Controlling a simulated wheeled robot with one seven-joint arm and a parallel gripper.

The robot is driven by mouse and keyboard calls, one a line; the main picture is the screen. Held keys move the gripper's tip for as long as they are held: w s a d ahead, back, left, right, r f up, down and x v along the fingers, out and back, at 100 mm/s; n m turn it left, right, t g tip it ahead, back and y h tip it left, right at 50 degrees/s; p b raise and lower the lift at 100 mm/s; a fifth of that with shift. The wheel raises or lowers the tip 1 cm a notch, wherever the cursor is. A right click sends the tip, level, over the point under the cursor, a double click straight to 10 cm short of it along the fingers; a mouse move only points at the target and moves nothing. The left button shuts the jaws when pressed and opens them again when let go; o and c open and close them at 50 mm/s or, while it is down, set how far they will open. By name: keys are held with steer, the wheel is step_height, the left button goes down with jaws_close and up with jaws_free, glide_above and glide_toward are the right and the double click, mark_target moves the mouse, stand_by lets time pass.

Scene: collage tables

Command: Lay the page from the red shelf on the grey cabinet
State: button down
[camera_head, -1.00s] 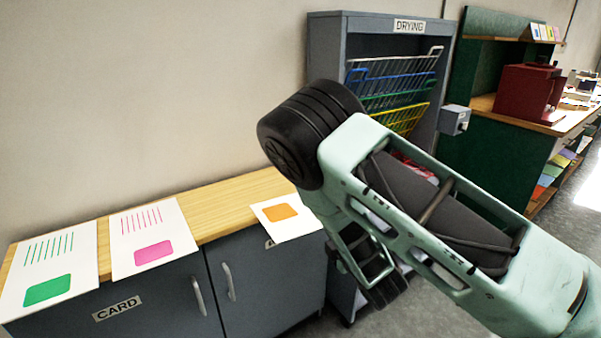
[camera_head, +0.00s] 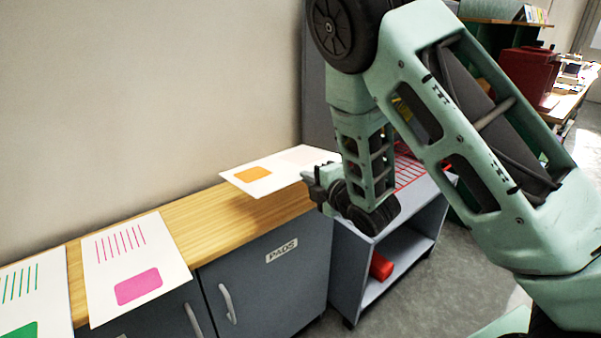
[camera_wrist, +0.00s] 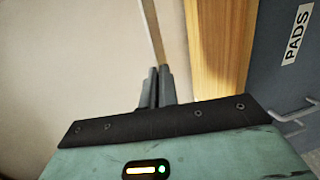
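The white page (camera_head: 278,166) with an orange patch is in the head view, over the right part of the cabinet's wooden top (camera_head: 205,215). It is roughly level and seems raised, with a shadow on the wood below. My gripper (camera_head: 318,187) is shut on its right edge; the arm partly hides the grip. In the wrist view the closed fingers (camera_wrist: 154,88) hold the page, seen nearly edge-on as a thin strip (camera_wrist: 152,32). The grey cabinet (camera_head: 275,285) has a PADS label. The red wire shelf (camera_head: 410,172) is partly behind my arm, with no page visible on it.
Pages with pink (camera_head: 128,262) and green (camera_head: 32,295) patches lie left on the wooden top. Bare wood shows between the pink page and the held one. The wall runs close behind. The grey drying rack (camera_head: 318,100) stands right of the cabinet, a red object (camera_head: 380,266) low inside.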

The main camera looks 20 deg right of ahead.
mark_target(290, 214)
steer(key=shift+w+a+f+b, duration=0.4)
steer(key=shift+w+f+b, duration=0.9)
steer(key=shift+f, duration=0.55)
steer(key=shift+w+a+f+b, duration=0.45)
steer(key=shift+w+f+b, duration=0.8)
steer(key=shift+f, duration=0.55)
steer(key=shift+w+a+f+b, duration=0.4)
steer(key=shift+w+f+b, duration=0.9)
steer(key=shift+f, duration=0.55)
steer(key=c, duration=2.1)
jaws_free()
steer(key=shift+s, duration=0.1)
steer(key=o, duration=1.3)
steer(key=shift+o, duration=0.2)
steer(key=shift+f, duration=0.2)
steer(key=shift+s+f+b, duration=0.1)
steer(key=shift+f+b, duration=0.25)
steer(key=shift+b, duration=0.15)
steer(key=shift+c, duration=0.3)
step_height(290, 214, down, 2)
steer(key=shift+f+b, duration=0.25)
steer(key=shift+b, duration=0.85)
steer(key=c, duration=1.1)
steer(key=shift+s, duration=0.1)
